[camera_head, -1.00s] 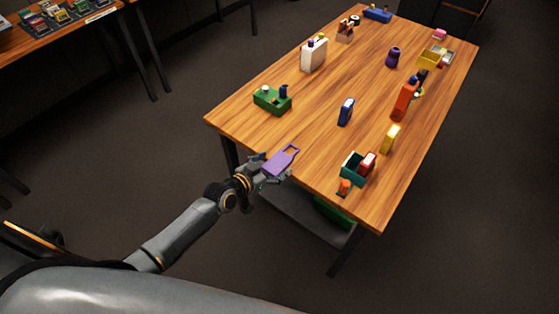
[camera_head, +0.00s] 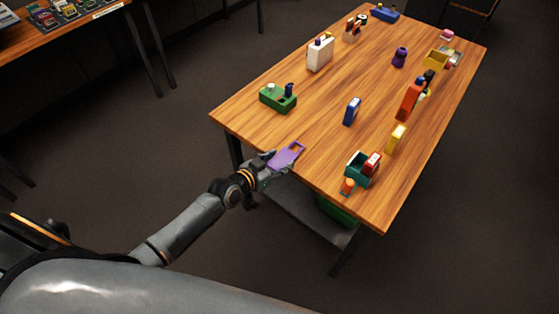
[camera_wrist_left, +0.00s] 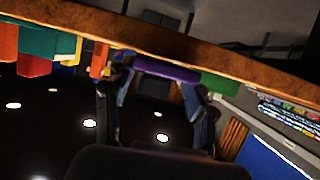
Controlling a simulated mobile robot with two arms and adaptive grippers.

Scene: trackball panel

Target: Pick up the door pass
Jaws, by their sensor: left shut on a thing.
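The door pass, which I take to be the flat purple piece with a slot at one end (camera_head: 287,156), is at the near left edge of the wooden table. My left gripper (camera_head: 270,164) is shut on its near end, and the slotted end points away from the gripper. In the left wrist view the purple piece (camera_wrist_left: 165,71) shows edge-on between the two fingertips (camera_wrist_left: 160,88). I cannot tell whether it touches the tabletop or hangs just above it. My right gripper is not in view.
The wooden table (camera_head: 310,120) holds a green block with pegs (camera_head: 278,98), a blue box (camera_head: 352,111), a teal bin (camera_head: 357,170), a yellow box (camera_head: 395,139) and an orange box (camera_head: 409,100). Bare wood lies beyond the pass.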

